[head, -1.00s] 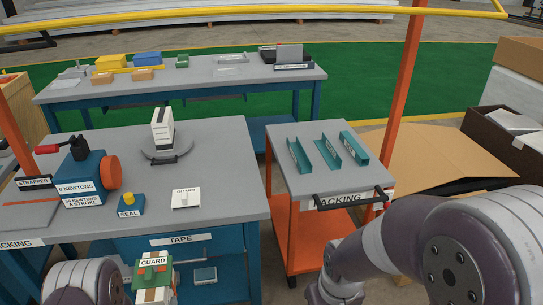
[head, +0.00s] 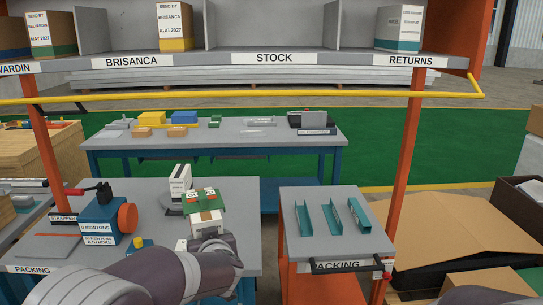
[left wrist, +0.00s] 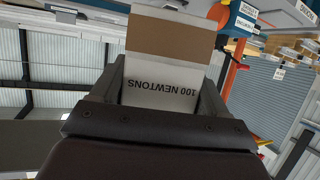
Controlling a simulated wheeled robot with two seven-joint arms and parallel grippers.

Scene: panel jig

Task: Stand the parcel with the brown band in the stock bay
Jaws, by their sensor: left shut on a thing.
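The stock bay (head: 265,28) is the empty shelf space above the label STOCK, between two grey dividers. My right gripper is out of view.
Other bays hold parcels with a green band (head: 52,35), a yellow band (head: 175,28) and a teal band (head: 398,28). A yellow rail (head: 270,97) crosses below the shelf.

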